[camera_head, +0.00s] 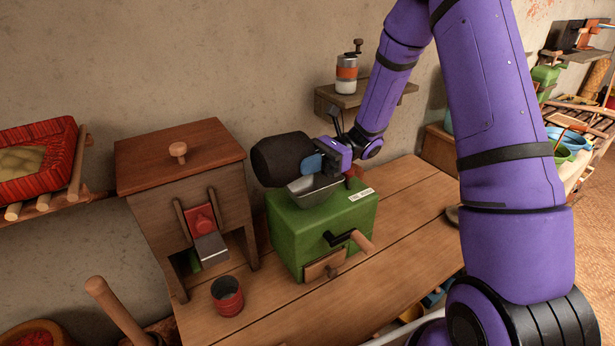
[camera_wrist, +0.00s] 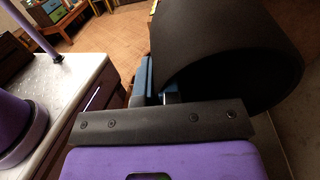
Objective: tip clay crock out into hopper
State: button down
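The clay crock (camera_head: 282,160) is a dark, almost black round vessel. My gripper (camera_head: 312,165) is shut on it and holds it tilted on its side over the hopper (camera_head: 325,187), a grey metal tray-like funnel on top of a green grinder box (camera_head: 300,232). In the wrist view the crock (camera_wrist: 215,50) fills the upper right, with its dark open mouth facing lower right. The blue finger pads of my gripper (camera_wrist: 157,85) are at its wall. The crock's contents and the inside of the hopper are hidden.
A wooden box with a red chute (camera_head: 180,165) stands left of the grinder. A red cup (camera_head: 227,296) stands in front of that box. The grinder's crank (camera_head: 350,240) sticks out in front. A small wall shelf (camera_head: 345,98) holds a hand mill. The table right of the grinder is clear.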

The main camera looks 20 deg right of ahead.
aim_at(315, 152)
jog(key=shift+w+d+r+y+p, duration=0.15)
jog(key=shift+d+y+p, duration=0.15)
jog(key=shift+y, duration=0.4)
jog(key=shift+w+d+r+g+y+p, duration=0.1)
jog(key=shift+d+r+g+y, duration=0.2)
jog(key=shift+r+y, duration=0.35)
jog(key=shift+w+d+r+g+y+p, duration=0.15)
jog(key=shift+d+r+y, duration=0.1)
jog(key=shift+r+y, duration=0.35)
jog(key=shift+s+d+r+g+y+p, duration=0.1)
jog(key=shift+d+r+g+y, duration=0.2)
jog(key=shift+r+y, duration=0.3)
dwell(2.2)
